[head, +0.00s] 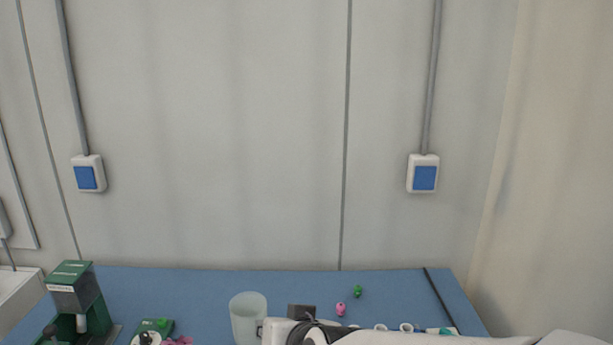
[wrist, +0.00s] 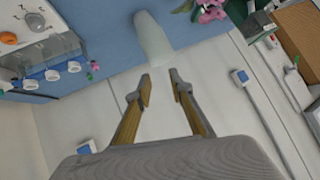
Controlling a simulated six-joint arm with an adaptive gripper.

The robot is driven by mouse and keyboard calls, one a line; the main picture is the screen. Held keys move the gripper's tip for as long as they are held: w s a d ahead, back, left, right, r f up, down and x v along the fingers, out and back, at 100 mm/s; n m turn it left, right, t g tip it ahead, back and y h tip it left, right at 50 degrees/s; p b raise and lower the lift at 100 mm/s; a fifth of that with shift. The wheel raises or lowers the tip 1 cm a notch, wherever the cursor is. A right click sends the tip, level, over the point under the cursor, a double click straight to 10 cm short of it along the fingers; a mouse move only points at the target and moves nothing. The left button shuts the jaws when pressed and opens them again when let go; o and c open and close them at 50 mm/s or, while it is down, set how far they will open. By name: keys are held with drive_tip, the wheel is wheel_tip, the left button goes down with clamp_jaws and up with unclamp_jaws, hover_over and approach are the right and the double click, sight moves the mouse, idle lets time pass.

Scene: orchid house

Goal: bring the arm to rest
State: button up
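My gripper (wrist: 162,84) is open in the wrist view, its two fingers apart with nothing between them. Beyond the fingertips are the wall and, further up the picture, a pale translucent cup (wrist: 152,40). The cup (head: 247,318) also shows upright on the blue table (head: 200,285) in the head view. My white arm lies along the bottom right edge of the head view. I cannot make out the gripper's fingers there.
A green-and-grey machine (head: 72,290) stands at the table's left. Small pink (head: 341,309) and green (head: 358,292) items lie right of the cup. The table's back strip is mostly clear before the wall (head: 220,130).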

drive_tip(key=s+d+m+g+h, duration=0.1)
drive_tip(key=s+d+g+h, duration=0.3)
drive_tip(key=s+d, duration=1.8)
drive_tip(key=shift+s+d+r+h, duration=0.15)
drive_tip(key=shift+d+r+h, duration=0.05)
drive_tip(key=shift+d+h, duration=0.2)
